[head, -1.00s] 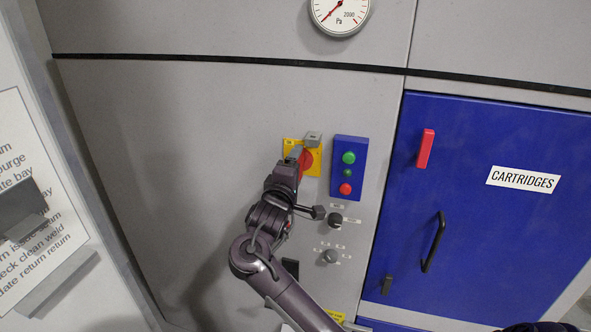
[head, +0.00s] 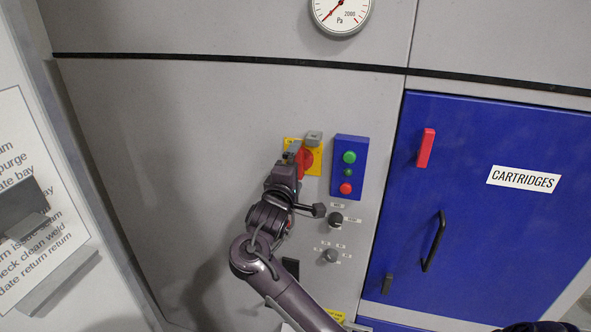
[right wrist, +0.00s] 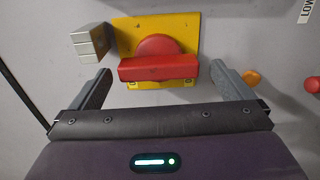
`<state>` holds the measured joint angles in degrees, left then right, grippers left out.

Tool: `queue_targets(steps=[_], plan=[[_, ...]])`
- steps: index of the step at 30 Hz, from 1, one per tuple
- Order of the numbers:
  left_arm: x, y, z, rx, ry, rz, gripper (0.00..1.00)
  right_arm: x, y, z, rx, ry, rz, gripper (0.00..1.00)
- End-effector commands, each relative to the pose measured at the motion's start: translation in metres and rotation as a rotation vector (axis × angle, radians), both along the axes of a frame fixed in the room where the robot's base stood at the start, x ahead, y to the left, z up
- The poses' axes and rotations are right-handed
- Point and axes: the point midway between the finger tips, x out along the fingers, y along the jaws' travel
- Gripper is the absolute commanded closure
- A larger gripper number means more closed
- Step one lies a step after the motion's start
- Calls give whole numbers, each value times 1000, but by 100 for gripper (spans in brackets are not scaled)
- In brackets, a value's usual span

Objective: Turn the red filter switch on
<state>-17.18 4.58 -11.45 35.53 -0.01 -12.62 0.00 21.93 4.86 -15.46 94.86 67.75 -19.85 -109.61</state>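The red filter switch (head: 308,160) sits on a yellow plate (head: 290,142) on the grey panel. In the right wrist view its red bar handle (right wrist: 158,69) lies level across the picture, in front of a round red base on the yellow plate (right wrist: 188,30). My right gripper (head: 296,152) is at the switch and partly covers it in the head view. In the right wrist view the right gripper (right wrist: 164,85) is open, with one finger on each side of the bar and visible gaps between. Its fingertips reach about the bar's ends. My left gripper is not in view.
A grey block (head: 313,137) is beside the switch; it also shows near a finger in the wrist view (right wrist: 90,42). A blue button box (head: 349,140) is close on the right. Black knobs (head: 335,220) are below. A blue cartridges door (head: 500,230) stands further right.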

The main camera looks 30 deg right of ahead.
Motion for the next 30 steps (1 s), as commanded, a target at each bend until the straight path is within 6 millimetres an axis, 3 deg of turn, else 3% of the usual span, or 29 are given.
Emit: queue_targets(steps=[5, 18, 30], plan=[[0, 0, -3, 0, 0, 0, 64, -2, 4, -1, 0, -3, 1, 0], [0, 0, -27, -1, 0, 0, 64, -45, 54, -2, 1, -1, 3, 0], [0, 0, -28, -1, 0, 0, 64, -51, 60, 0, -1, 1, 0, 0]])
